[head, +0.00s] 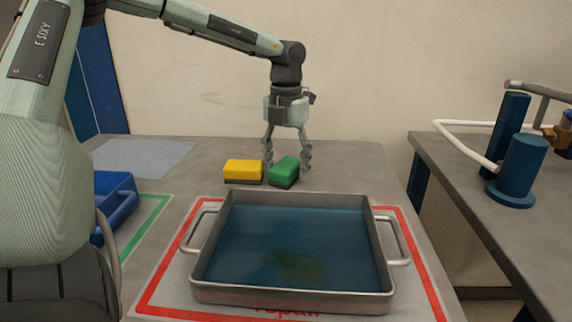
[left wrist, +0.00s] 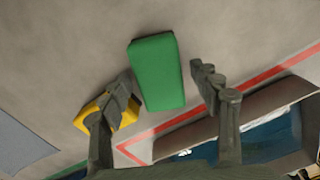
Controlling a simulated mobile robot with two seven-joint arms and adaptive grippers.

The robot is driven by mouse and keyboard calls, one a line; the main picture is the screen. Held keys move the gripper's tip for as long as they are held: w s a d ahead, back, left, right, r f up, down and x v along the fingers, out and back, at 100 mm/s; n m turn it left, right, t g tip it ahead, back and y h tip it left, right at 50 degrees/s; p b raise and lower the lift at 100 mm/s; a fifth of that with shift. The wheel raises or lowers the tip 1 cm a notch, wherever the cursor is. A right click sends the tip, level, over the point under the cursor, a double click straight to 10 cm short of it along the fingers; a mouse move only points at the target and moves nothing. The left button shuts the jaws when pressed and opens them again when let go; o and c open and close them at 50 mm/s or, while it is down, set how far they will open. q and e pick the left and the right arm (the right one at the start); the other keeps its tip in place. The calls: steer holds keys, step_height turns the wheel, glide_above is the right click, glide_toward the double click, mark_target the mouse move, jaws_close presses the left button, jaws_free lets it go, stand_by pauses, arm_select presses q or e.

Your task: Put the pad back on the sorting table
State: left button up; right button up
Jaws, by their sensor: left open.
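Two sponge-like pads rest on the grey table behind the metal tray. The yellow pad (head: 243,171) lies flat on the left, and the green pad (head: 284,171) sits turned at an angle to its right. My left gripper (head: 287,168) points down at the green pad with its fingers apart. In the left wrist view the green pad (left wrist: 156,72) shows between and beyond the two fingers of my left gripper (left wrist: 168,92). One finger partly covers the yellow pad (left wrist: 122,112) there. I cannot tell whether the fingers touch the green pad. My right gripper is not in view.
A metal tray (head: 214,258) holding blue liquid stands inside a red outline (head: 157,285). A blue bin (head: 118,205) is at the left by a green outline. A grey mat (head: 140,157) lies at the back left. A second table (head: 470,180) with blue cylinders is at right.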

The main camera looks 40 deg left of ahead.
mark_target(286, 165)
arm_select(q)
step_height(286, 165, up, 3)
steer(key=shift+f, duration=0.1)
step_height(286, 165, up, 9)
steer(key=shift+r+b, duration=0.2)
steer(key=shift+b, duration=0.15)
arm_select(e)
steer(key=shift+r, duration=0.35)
arm_select(q)
steer(key=shift+f, duration=0.1)
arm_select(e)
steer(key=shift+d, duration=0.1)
